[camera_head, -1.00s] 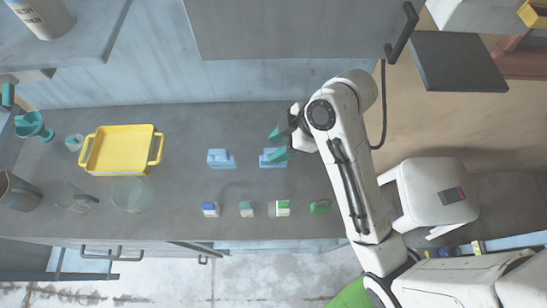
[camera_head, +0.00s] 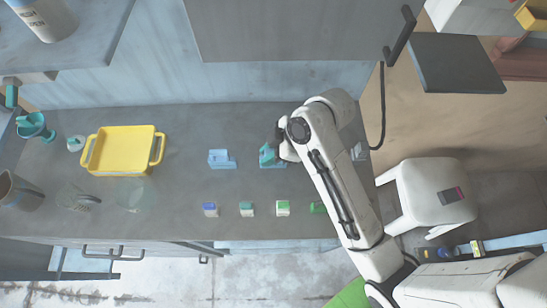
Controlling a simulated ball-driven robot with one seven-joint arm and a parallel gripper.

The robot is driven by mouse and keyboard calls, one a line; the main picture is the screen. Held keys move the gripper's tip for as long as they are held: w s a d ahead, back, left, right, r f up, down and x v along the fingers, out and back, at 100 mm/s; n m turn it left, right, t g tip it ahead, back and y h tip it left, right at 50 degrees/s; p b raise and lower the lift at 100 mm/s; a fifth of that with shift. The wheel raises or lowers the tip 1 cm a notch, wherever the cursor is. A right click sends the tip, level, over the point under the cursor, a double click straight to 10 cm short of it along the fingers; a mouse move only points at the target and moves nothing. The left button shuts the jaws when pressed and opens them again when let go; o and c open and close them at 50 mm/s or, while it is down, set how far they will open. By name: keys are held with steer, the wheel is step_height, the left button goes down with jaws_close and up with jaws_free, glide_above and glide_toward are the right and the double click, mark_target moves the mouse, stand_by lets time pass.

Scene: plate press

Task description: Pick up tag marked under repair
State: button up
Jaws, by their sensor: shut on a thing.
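My gripper (camera_head: 268,154) has its teal fingertips closed together at the right light-blue stepped block (camera_head: 272,165) on the grey counter. It is shut on a small part there, but the fingers and wrist hide most of it. I cannot read any lettering, so I cannot tell which thing is the tag marked under repair. A matching light-blue block (camera_head: 221,160) stands apart to the left. Along the front are small blocks: a blue-and-white one (camera_head: 210,209), a teal-and-white one (camera_head: 246,209), a green-and-white one (camera_head: 282,208) and a green one (camera_head: 318,207), partly beside my arm.
A yellow tray (camera_head: 126,131) is on the counter at left, near a clear glass (camera_head: 132,196) and a dark pot (camera_head: 18,192). A cabinet (camera_head: 290,30) overhangs the back. A white stool (camera_head: 434,192) is at right. The counter between tray and blocks is clear.

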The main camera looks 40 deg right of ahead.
jaws_close()
